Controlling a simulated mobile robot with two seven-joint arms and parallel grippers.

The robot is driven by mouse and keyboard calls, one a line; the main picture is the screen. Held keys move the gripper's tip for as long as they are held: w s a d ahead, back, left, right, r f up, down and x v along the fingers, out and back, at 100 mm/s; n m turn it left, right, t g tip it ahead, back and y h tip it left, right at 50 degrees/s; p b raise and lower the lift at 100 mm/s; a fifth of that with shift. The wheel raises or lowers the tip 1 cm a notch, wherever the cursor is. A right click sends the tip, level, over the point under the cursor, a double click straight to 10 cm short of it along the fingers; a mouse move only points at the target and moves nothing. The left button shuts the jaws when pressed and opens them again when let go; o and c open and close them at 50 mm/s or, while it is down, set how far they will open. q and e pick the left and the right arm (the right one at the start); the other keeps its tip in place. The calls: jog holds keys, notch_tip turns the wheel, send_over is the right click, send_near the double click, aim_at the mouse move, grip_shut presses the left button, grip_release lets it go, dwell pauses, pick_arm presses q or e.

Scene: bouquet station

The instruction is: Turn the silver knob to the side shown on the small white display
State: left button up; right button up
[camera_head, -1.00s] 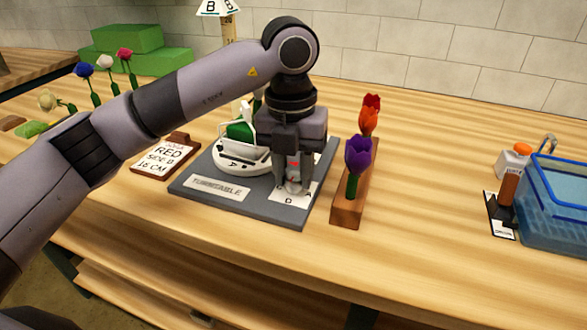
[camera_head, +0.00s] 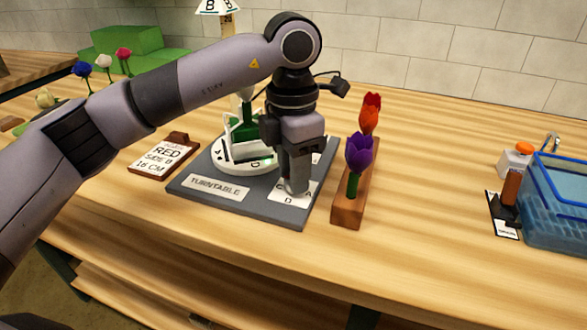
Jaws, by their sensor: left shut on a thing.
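My left gripper (camera_head: 296,190) points down at the right front of the grey turntable base (camera_head: 230,205). It is shut on the silver knob, which its fingers hide. A white dial plate (camera_head: 278,196) lies under the knob, with the letters C, D and A showing around the fingers. The white turntable disc (camera_head: 225,163) has letters on its rim and carries a green and white holder. A small white card (camera_head: 160,158) at the left reads RED, SIDE B, 16 CM, with the side letter small. A white sign (camera_head: 218,6) at the back shows B. My right gripper is out of view.
A wooden block (camera_head: 350,205) with a purple tulip (camera_head: 359,153) and a red-orange flower (camera_head: 370,112) stands close to the right of the base. A blue basket (camera_head: 560,205) is far right.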

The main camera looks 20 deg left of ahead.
pick_arm(q)
jog(key=m, duration=0.6)
jog(key=shift+r, duration=0.1)
jog(key=m, duration=0.6)
jog(key=shift+d+m, duration=0.1)
jog(key=shift+m, duration=0.3)
jog(key=m, duration=0.3)
jog(key=shift+m, duration=0.3)
jog(key=m, duration=0.3)
jog(key=shift+m, duration=0.3)
jog(key=m, duration=0.4)
jog(key=shift+m, duration=0.5)
jog(key=shift+y, duration=0.3)
jog(key=o, duration=1)
jog(key=shift+o, duration=0.2)
